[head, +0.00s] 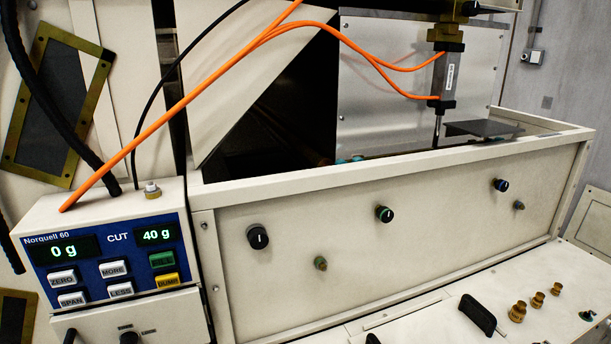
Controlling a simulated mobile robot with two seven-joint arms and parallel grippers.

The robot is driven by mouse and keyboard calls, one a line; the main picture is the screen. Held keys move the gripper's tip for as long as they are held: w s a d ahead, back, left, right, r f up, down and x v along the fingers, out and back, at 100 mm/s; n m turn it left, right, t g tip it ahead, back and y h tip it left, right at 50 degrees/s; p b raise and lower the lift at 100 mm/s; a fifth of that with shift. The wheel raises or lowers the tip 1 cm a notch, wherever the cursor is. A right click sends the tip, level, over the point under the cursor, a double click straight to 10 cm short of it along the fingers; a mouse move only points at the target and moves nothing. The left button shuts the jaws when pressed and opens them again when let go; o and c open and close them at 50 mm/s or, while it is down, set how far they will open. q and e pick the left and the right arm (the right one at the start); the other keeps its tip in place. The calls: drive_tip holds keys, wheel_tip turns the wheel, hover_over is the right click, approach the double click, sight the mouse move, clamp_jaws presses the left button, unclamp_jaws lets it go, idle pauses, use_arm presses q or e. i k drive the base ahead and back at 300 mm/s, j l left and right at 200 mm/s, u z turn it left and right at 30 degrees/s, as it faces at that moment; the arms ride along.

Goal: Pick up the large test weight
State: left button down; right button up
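Three brass test weights stand in a slanting row on the pale ledge at the lower right of the head view. The large test weight (517,311) is the nearest and leftmost of them. A middle-sized weight (537,300) and the smallest weight (555,289) stand behind it to the right. The large weight looks upright, with nothing touching it. Neither of my grippers is in view.
A black handle (478,315) rises from the ledge (420,327) just left of the large weight. A small dark green fitting (587,315) is to the right. The cream panel (400,240) with knobs stands behind. A control box (105,265) reads 0 g and 40 g.

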sight(518, 311)
drive_tip(key=z, duration=1.5)
drive_tip(key=i+l, duration=0.25)
drive_tip(key=l, duration=0.15)
drive_tip(key=i+l+z, duration=0.1)
drive_tip(key=i+l, duration=0.15)
drive_tip(key=l, duration=0.2)
drive_tip(key=i+l, duration=0.2)
drive_tip(key=i, duration=0.35)
drive_tip(key=i+l, duration=0.15)
drive_tip(key=i, duration=0.45)
drive_tip(key=l+z, duration=0.05)
